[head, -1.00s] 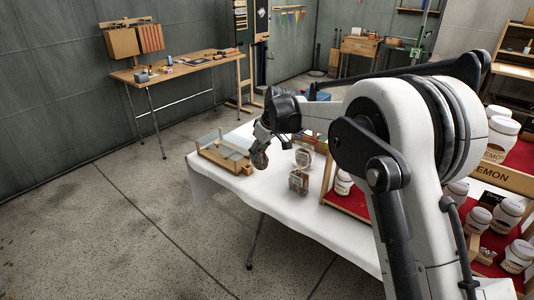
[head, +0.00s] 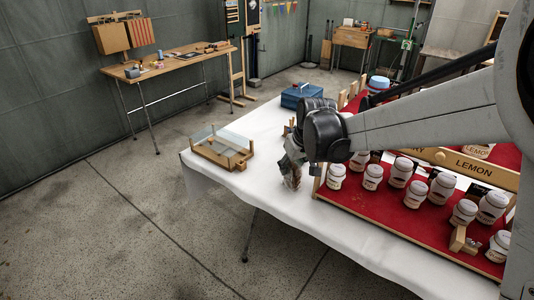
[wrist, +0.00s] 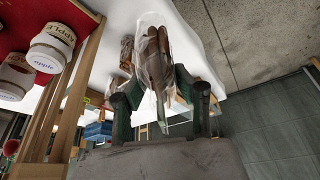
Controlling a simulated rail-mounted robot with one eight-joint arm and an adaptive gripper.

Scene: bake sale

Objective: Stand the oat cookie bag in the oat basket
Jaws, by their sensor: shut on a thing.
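My gripper (wrist: 160,105) is shut on a clear bag of brown cookies (wrist: 155,50), which stands out from between the fingers in the wrist view. I cannot read a label on it. Another brown bag (wrist: 127,52) shows just behind it, partly hidden. In the head view my gripper (head: 292,160) is low over the white table near its front edge, left of the red display. Brown bag contents (head: 293,179) show under it; I cannot tell which bag this is. No basket marked oat can be made out.
The red stepped display (head: 400,212) with several white jars (head: 400,171) and a LEMON sign (head: 480,168) stands close right of my gripper. A wooden tray with clear panes (head: 222,150) sits at the table's left end. A blue box (head: 303,95) stands behind.

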